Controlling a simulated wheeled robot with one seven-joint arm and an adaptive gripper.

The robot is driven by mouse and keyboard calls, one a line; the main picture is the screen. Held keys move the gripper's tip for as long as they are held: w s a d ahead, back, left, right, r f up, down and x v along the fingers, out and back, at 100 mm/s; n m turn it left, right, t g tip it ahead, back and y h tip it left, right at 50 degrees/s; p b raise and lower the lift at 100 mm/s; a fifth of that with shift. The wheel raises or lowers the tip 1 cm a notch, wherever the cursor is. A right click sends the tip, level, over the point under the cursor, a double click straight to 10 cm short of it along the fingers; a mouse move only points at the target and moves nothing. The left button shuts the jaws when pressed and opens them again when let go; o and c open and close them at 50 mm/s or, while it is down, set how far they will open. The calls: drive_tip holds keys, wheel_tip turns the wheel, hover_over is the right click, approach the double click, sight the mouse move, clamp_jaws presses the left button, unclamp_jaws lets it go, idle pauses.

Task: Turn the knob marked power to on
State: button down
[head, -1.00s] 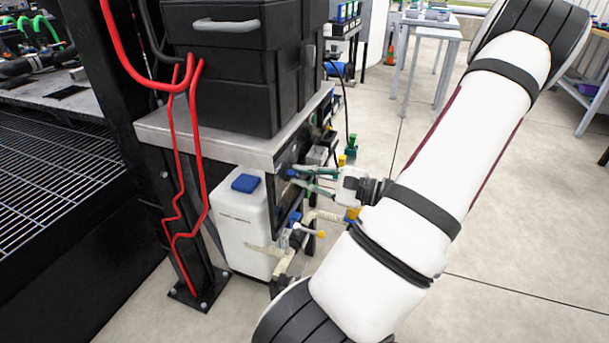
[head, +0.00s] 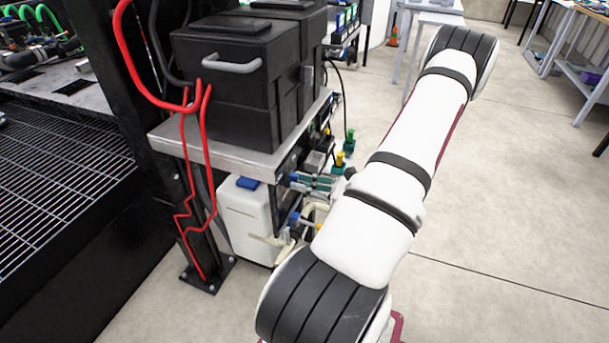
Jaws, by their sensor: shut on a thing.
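A dark control panel (head: 286,167) faces right under the edge of the metal shelf. A small blue knob (head: 293,177) shows on it, at the tips of my gripper (head: 298,180). The greenish fingers reach left to the panel and are shut on this knob. The knob's marking and pointer are too small to read, so I cannot tell its setting. My white arm hides part of the area right of the fingers.
Black lidded boxes (head: 238,75) stand on the metal shelf (head: 185,140). Red hoses (head: 183,190) hang on a black post at left. A white jug (head: 245,215) and pale pipes with a blue-and-yellow fitting (head: 303,218) lie below the panel.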

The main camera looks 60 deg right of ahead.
drive_tip(key=shift+m+p, duration=2.35)
drive_tip(key=shift+m, duration=1.85)
drive_tip(key=c, duration=1.6)
unclamp_jaws()
drive_tip(key=s, duration=1.2)
drive_tip(key=shift+d, duration=0.45)
